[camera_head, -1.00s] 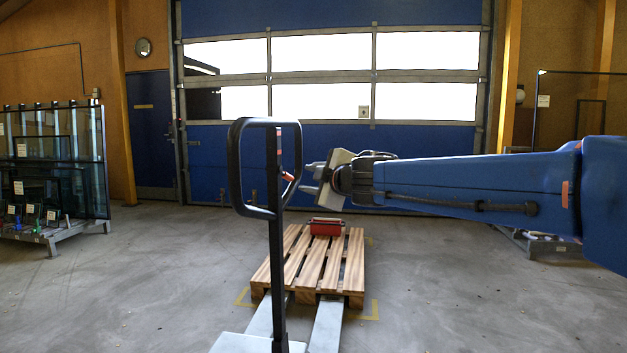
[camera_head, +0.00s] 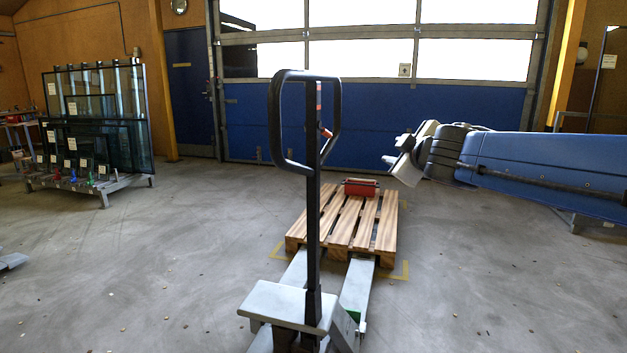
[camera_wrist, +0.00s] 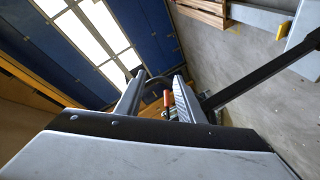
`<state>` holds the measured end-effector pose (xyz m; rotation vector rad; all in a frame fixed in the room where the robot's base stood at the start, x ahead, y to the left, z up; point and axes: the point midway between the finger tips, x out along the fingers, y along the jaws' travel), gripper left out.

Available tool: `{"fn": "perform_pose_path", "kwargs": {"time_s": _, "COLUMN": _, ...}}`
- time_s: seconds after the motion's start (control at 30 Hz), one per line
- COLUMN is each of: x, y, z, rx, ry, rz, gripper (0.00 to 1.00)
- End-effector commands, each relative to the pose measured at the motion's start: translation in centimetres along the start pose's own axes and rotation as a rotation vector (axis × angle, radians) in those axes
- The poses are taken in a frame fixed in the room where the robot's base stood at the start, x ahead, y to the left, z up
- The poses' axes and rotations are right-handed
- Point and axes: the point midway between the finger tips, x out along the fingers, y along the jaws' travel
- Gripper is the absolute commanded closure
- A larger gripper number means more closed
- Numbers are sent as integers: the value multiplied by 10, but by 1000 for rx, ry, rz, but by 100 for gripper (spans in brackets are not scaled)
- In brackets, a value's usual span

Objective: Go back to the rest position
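My gripper (camera_head: 398,158) is at the end of my blue arm, to the right of the pallet truck handle in the head view. In the wrist view its two fingers (camera_wrist: 159,77) stand apart with nothing held between them. The pallet truck's black loop handle (camera_head: 275,125) stands upright, with a visible gap between it and my gripper in the head view. In the wrist view the handle's black shaft (camera_wrist: 255,77) runs off to the right, and its loop lies beyond the fingers.
A wooden pallet (camera_head: 340,222) sits over the truck's forks, with a red box (camera_head: 361,188) on it. A glass rack (camera_head: 98,125) stands at the left, and a blue door (camera_head: 370,125) closes the back. The floor between rack and truck is clear.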

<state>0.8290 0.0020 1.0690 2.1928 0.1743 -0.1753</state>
Motion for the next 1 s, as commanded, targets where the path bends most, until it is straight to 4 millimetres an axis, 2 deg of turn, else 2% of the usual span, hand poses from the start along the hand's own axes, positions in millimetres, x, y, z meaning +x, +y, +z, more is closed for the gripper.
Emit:
{"fn": "perform_pose_path", "kwargs": {"time_s": 0.03, "x": -16, "y": 0, "z": 26, "rx": 59, "ry": -64, "rz": 14, "gripper": 65}}
{"fn": "perform_pose_path", "kwargs": {"time_s": 0.1, "x": -35, "y": -6, "z": 62, "rx": 142, "ry": -159, "rz": 23, "gripper": 65}}
{"fn": "perform_pose_path", "kwargs": {"time_s": 0.27, "x": -86, "y": -40, "z": 140, "rx": 328, "ry": -372, "rz": 5, "gripper": 65}}
{"fn": "perform_pose_path", "kwargs": {"time_s": 0.4, "x": -134, "y": -86, "z": 194, "rx": 482, "ry": -544, "rz": -52, "gripper": 65}}
{"fn": "perform_pose_path", "kwargs": {"time_s": 0.5, "x": -170, "y": -127, "z": 224, "rx": 589, "ry": -656, "rz": -114, "gripper": 65}}
{"fn": "perform_pose_path", "kwargs": {"time_s": 0.63, "x": -216, "y": -183, "z": 248, "rx": 717, "ry": -780, "rz": -216, "gripper": 65}}
{"fn": "perform_pose_path", "kwargs": {"time_s": 0.7, "x": -236, "y": -209, "z": 255, "rx": 775, "ry": -830, "rz": -271, "gripper": 65}}
{"fn": "perform_pose_path", "kwargs": {"time_s": 0.8, "x": -259, "y": -239, "z": 259, "rx": 838, "ry": -880, "rz": -339, "gripper": 65}}
{"fn": "perform_pose_path", "kwargs": {"time_s": 0.9, "x": -273, "y": -257, "z": 259, "rx": 877, "ry": -907, "rz": -384, "gripper": 65}}
{"fn": "perform_pose_path", "kwargs": {"time_s": 1.0, "x": -279, "y": -265, "z": 259, "rx": 894, "ry": -918, "rz": -405, "gripper": 65}}
